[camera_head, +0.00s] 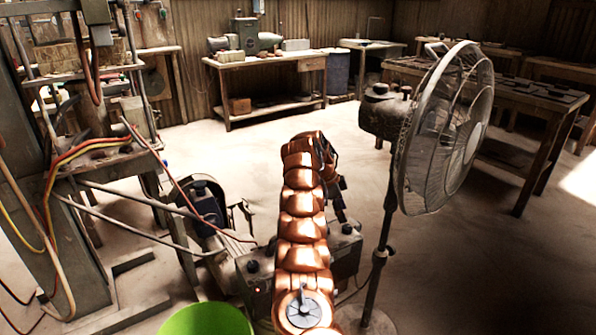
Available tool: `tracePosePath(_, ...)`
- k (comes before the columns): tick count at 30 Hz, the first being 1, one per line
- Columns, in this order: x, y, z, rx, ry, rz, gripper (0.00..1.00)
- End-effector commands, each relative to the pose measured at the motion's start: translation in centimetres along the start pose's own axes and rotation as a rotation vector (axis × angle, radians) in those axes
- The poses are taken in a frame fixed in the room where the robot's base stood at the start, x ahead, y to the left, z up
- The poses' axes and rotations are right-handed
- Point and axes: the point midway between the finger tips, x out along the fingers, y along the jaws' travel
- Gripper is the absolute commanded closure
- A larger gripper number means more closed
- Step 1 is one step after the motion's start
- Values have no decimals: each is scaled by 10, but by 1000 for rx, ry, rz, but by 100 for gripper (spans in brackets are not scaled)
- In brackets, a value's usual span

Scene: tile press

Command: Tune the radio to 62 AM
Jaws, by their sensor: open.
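I cannot make out a radio or its dial anywhere in the head view. My copper-coloured arm rises from the bottom middle and bends over at its top. My dark gripper (340,212) hangs down on the right of the arm, small and partly hidden by it. It is open, with nothing visible in it, in front of a machine and left of the fan pole.
A standing fan (445,130) is close on the right. A press with hoses (75,200) fills the left. A motor unit (205,205) and a green bucket (205,320) stand low. Benches (265,62) line the back; the floor (235,150) between is clear.

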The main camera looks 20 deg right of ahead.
Motion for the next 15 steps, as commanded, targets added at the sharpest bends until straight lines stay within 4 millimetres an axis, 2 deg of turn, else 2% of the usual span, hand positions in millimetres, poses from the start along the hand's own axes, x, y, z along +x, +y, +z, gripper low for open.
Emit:
tracePosePath(3,-18,0,-1,-3,0,2,40)
tracePosePath(15,-54,9,12,-185,-88,14,40)
